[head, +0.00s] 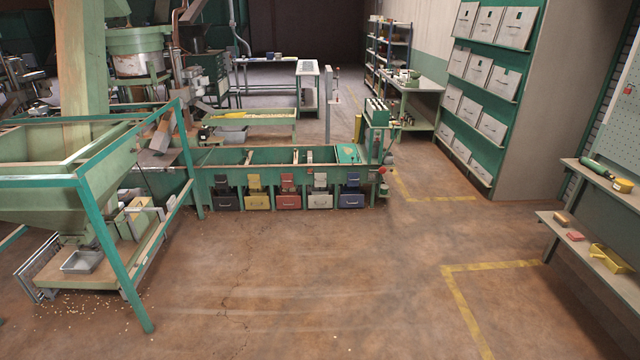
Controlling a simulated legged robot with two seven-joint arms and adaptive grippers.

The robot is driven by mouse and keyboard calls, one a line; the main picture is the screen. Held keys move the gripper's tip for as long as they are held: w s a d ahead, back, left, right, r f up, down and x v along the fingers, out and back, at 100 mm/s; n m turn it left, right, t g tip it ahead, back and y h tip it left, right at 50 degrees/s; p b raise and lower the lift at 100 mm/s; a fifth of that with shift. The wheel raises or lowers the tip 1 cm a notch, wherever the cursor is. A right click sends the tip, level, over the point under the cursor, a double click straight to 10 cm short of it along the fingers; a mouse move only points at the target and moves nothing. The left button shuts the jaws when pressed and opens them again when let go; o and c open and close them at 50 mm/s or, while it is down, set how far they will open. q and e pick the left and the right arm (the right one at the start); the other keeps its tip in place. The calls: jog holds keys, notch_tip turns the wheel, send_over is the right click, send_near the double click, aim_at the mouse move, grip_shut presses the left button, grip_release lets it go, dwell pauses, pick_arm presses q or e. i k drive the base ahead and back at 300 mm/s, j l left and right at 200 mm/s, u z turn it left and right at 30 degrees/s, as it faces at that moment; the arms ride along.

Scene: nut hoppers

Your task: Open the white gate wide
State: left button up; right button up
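A long green nut hopper (236,177) stands across the middle of the head view. A row of small coloured gates runs along its front. The white gate (320,181) is a small pale plate on the hopper front, between the red and blue ones. Below it sits a white bin (320,201) with a handle. How far the gate stands open is too small to tell. Neither of my grippers is in view.
Bins in black (228,203), yellow (257,202), red (288,202) and blue (351,201) flank the white one. A green-framed hopper stand (118,262) fills the left. The floor (300,275) before the row is open. A shelf (597,242) stands at right.

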aim_at(320, 178)
jog(key=i+z, duration=0.4)
jog(key=i, duration=1.85)
jog(key=i+u, duration=0.15)
jog(key=i, duration=0.35)
jog(key=i+l+u, duration=0.1)
jog(key=i, duration=0.4)
jog(key=i+l+u, duration=0.15)
jog(key=i, duration=0.3)
jog(key=i+l+u, duration=0.1)
jog(key=i, duration=0.4)
jog(key=l, duration=0.1)
